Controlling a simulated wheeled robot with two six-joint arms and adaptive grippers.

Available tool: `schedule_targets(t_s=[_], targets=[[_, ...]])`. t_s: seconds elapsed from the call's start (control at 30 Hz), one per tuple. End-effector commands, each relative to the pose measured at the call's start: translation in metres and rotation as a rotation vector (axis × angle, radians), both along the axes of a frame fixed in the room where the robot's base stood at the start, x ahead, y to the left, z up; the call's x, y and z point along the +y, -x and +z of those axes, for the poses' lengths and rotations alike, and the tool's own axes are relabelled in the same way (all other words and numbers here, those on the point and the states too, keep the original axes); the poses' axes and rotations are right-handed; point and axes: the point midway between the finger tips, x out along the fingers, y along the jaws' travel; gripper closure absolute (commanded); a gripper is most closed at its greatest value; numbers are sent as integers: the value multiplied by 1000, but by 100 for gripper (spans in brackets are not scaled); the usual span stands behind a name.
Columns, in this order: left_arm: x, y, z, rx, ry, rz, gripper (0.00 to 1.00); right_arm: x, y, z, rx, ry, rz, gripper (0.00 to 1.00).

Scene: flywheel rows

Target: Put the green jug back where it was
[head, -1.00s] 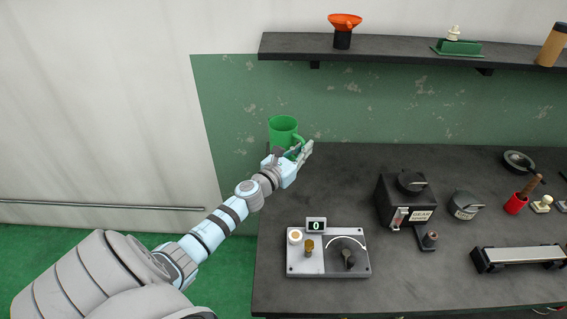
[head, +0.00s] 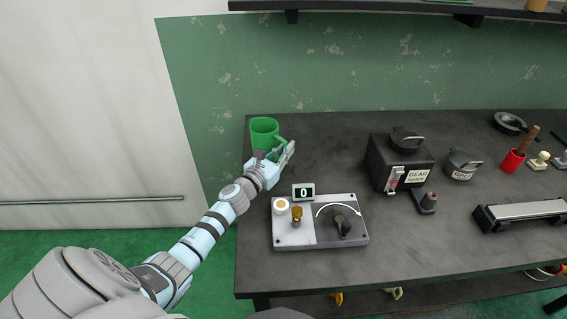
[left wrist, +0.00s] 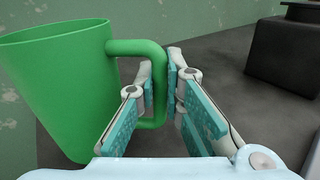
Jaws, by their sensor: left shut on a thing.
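The green jug (head: 264,131) is at the far left corner of the dark workbench, upright in the head view. My left gripper (head: 284,153) is at its right side, shut on the jug's handle. In the left wrist view the jug (left wrist: 58,85) fills the left side and leans somewhat in the picture. The fingers of my left gripper (left wrist: 160,90) are on both sides of the handle. Whether the jug's base touches the bench is hidden by the gripper and arm. My right gripper is not in view.
A grey panel (head: 290,238) with a dial and a "0" display stands at the bench's front left. A black gear box (head: 380,160), a round grey device (head: 460,166) and a red cup (head: 512,161) stand to the right. The middle back of the workbench (head: 335,135) is clear.

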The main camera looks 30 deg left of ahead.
Motion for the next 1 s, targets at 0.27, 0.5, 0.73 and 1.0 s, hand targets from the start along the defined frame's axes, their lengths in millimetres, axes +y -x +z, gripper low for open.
schedule_targets(t_s=[0.27, 0.5, 0.73, 1.0], targets=[[-1, -1, -15, -1, 0, -2, 100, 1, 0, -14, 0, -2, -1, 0], [-1, 0, -18, 1, 1, -2, 80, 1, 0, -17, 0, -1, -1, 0], [-1, 0, -18, 1, 1, -2, 71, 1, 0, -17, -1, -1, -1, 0], [-1, 8, -16, 1, 0, -2, 71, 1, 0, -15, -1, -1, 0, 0]])
